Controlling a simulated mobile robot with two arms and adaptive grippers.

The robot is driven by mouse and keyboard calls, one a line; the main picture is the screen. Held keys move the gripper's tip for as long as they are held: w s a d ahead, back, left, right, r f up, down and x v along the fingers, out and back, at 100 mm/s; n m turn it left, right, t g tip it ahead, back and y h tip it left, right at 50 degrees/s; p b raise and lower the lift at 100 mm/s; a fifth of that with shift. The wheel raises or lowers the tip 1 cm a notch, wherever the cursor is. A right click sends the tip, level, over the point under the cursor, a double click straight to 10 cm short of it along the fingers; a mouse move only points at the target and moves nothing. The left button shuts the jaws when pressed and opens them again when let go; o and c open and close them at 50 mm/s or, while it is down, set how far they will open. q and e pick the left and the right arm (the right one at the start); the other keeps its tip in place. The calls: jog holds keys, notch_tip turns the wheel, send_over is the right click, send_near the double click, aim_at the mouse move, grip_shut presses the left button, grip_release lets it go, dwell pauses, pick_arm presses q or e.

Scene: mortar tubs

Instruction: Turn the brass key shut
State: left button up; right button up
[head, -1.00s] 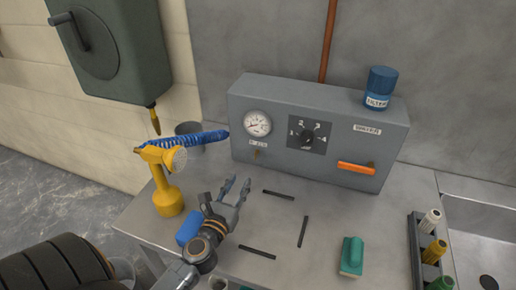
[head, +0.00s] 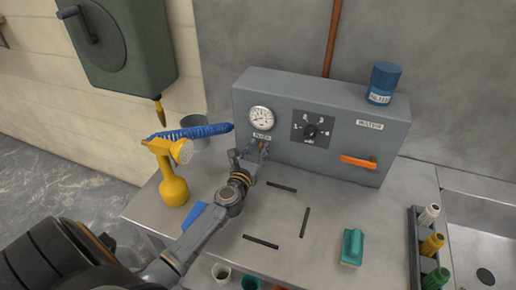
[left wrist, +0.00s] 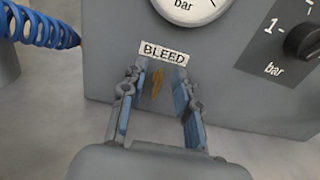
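The brass key (left wrist: 157,82) is a small narrow piece on the front of the grey panel box (head: 290,112), just below the BLEED label (left wrist: 164,53). In the left wrist view it points roughly up and down with a slight tilt. My left gripper (head: 251,152) is at the panel's lower left. In the left wrist view its two blue-padded fingers (left wrist: 160,84) are open, one on each side of the key, with gaps visible between. In the head view my gripper largely hides the key. My right gripper is not in view.
A pressure gauge (head: 261,118) is above the key, and a black dial (head: 311,130) and orange handle (head: 359,161) are to the right. A blue coiled hose (head: 203,131) and yellow sprayer (head: 174,190) stand left.

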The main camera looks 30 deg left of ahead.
pick_arm(q)
jog(key=shift+c, duration=1.1)
grip_shut()
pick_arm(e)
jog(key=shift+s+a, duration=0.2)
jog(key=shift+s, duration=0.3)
